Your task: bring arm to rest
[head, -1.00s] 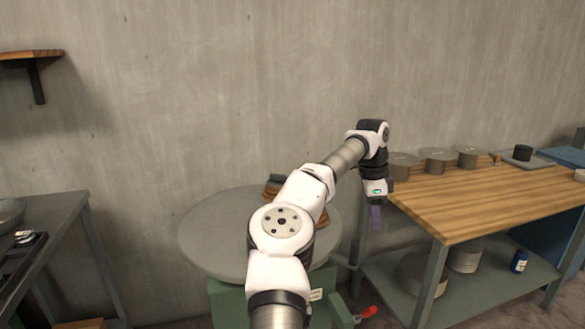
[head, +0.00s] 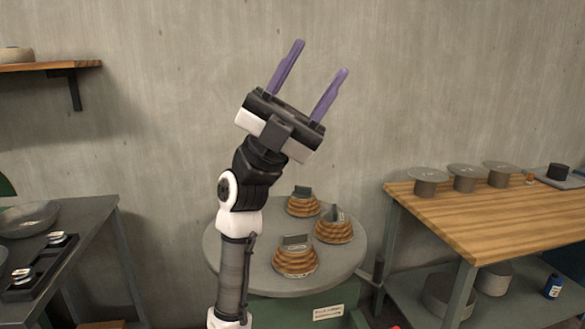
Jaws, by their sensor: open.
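My gripper (head: 315,58) is raised in front of the wall, its two purple fingers pointing up and spread apart. It is open with nothing between the fingers. My arm (head: 236,225) rises from the bottom of the view, left of centre, and covers part of the round grey disc's left side.
The round grey disc (head: 235,262) sits on a green base (head: 290,312) and carries three ringed wooden pieces (head: 333,228). A wooden-topped table (head: 480,210) with grey discs on stands is at right. A metal bench (head: 85,225) with a bowl (head: 28,216) is at left.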

